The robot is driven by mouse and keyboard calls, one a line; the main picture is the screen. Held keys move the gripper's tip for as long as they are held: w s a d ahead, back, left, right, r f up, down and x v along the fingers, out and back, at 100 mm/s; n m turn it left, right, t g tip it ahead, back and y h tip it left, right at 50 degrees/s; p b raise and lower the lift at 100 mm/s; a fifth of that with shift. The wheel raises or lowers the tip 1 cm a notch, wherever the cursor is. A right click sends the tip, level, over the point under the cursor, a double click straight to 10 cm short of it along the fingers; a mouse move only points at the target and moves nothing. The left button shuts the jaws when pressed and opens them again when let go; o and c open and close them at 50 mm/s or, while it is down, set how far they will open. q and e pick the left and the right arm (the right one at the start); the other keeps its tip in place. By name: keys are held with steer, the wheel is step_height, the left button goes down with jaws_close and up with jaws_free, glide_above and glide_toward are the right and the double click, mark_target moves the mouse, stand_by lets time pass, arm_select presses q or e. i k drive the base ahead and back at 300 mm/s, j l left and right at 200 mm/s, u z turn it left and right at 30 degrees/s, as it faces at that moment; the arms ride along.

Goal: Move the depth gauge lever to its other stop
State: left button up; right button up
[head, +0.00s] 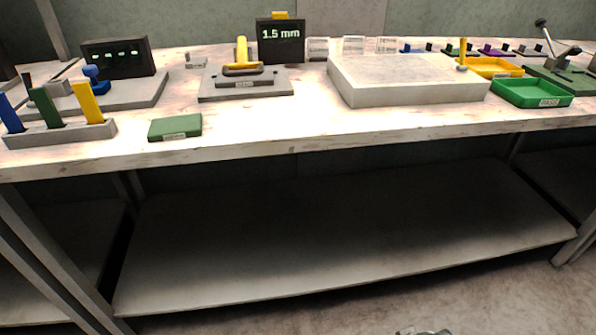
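A dark display box (280,40) reading "1.5 mm" stands toward the back of the bench, left of the middle. In front of it is a grey base plate (212,91) with a labelled fixture. A yellow lever (241,49) stands nearly upright at the back of this fixture, just left of the display. Its lower end meets a yellow part, and the pivot is too small to make out. Neither gripper can be made out; only a sliver of a grey part shows at the bottom edge, and I cannot tell what it is.
A thick pale slab (400,95) lies right of the gauge. Green (535,104) and yellow (490,75) trays sit farther right, beside a black-knobbed lever (541,25). A holder with coloured pieces (60,135) and a green block (175,127) are at left. The front strip is mostly clear.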

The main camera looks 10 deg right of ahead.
mark_target(243, 68)
steer(key=i, duration=0.85)
